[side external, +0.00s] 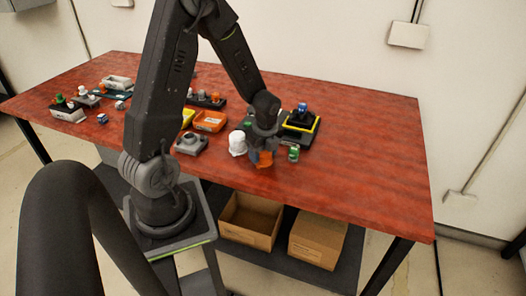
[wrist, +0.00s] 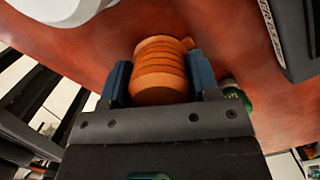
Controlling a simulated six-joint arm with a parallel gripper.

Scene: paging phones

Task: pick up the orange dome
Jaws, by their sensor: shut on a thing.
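The orange dome (wrist: 160,70) is a ribbed orange piece between the two blue fingers of my gripper (wrist: 160,85) in the wrist view. The fingers touch it on both sides. In the side view my gripper (side external: 264,148) is over the front part of the red table, and the orange dome (side external: 265,159) shows below it. Whether the dome is clear of the tabletop is hard to tell.
A white domed piece (side external: 237,143) stands just left of my gripper, and a small green can (side external: 293,154) just right. A black-and-yellow tray (side external: 301,122) with a blue-topped part is behind. Orange bin (side external: 210,121) and grey block (side external: 191,143) are further left. The table's right side is clear.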

